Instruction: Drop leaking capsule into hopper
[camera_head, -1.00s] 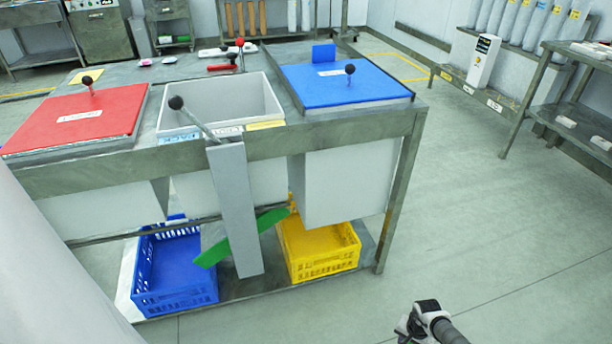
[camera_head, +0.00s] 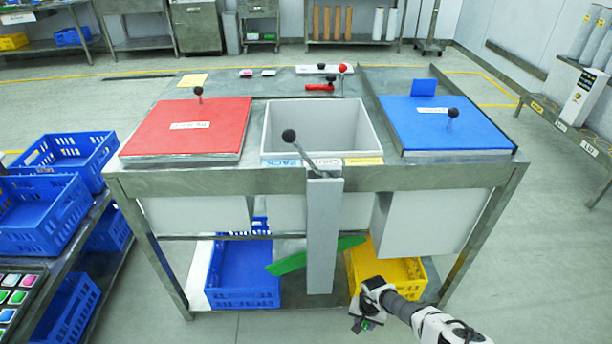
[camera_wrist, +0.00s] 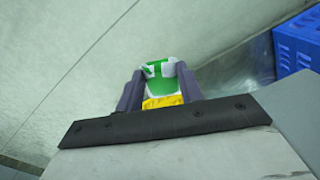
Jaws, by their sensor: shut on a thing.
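My gripper (camera_head: 368,312) is low in front of the bench in the head view, near the yellow crate. In the wrist view my gripper (camera_wrist: 160,88) is shut on a small capsule (camera_wrist: 158,86) coloured green and white, with yellow at its near end. No leak can be made out. An open white hopper (camera_head: 270,135) is set in the middle of the bench, between a red lid (camera_head: 190,130) and a blue lid (camera_head: 440,125), both closed. A lever with a black knob (camera_head: 289,135) stands at its front. The hopper's floor is not clearly visible.
Under the bench (camera_head: 230,181) are a blue crate (camera_head: 245,299), a yellow crate (camera_head: 428,285) and a tilted green flap (camera_head: 290,263). A rack with several blue crates (camera_head: 45,215) and a tray of coloured pieces stands at the left. The floor right of the bench is clear.

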